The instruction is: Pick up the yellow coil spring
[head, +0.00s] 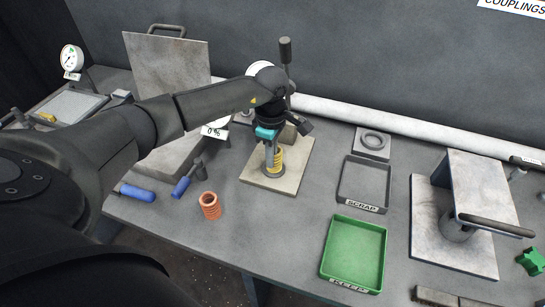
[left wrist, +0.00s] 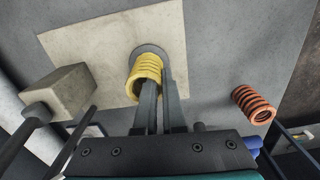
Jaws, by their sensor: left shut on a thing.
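The yellow coil spring (head: 278,158) is upright at the beige square plate (head: 258,180) in the head view. In the left wrist view the yellow spring (left wrist: 147,66) is over a round grey seat (left wrist: 150,50) on that plate. My left gripper (head: 270,161) comes down from above and is shut on the spring. In the left wrist view its fingers (left wrist: 160,95) reach to the spring's side and partly hide it. I cannot tell whether the spring still touches the seat. My right gripper is in neither view.
An orange coil spring (head: 209,205) stands left of the plate. Blue-handled tools (head: 181,187) lie beyond it. A dark scrap tray (head: 363,183) and a green keep tray (head: 353,253) are to the right. A block (left wrist: 62,90) with a lever is close beside my gripper.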

